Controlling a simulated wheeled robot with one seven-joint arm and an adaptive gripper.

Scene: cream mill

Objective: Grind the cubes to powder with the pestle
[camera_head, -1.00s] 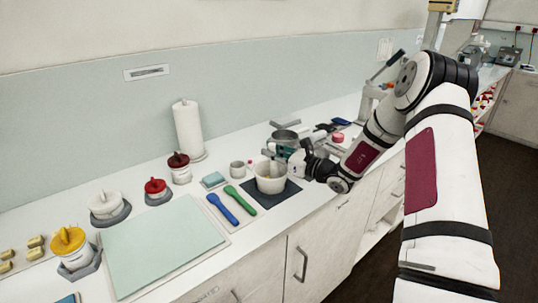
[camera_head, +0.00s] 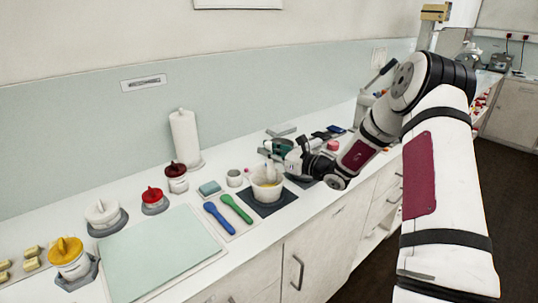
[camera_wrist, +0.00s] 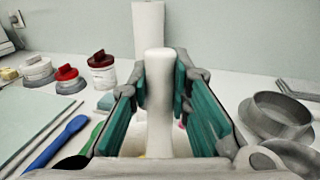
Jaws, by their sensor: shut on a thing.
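My gripper (camera_head: 270,157) is shut on the white pestle (camera_wrist: 159,105), which stands upright between the green finger pads in the wrist view. The pestle (camera_head: 270,170) shows over the white mortar (camera_head: 258,193). The mortar stands on a dark mat (camera_head: 286,199). A yellowish patch shows inside the mortar, too small to tell as cubes or powder. I cannot tell whether the pestle's lower end touches the contents. Several pale yellow blocks (camera_head: 32,252) lie at the far left of the counter.
A blue spatula (camera_head: 217,216) and a green one (camera_head: 237,209) lie left of the mortar, near a small metal cup (camera_head: 234,178). A paper roll (camera_head: 185,138) stands behind. Lidded jars (camera_head: 103,213) line the left. A round metal pan (camera_wrist: 275,115) is at right.

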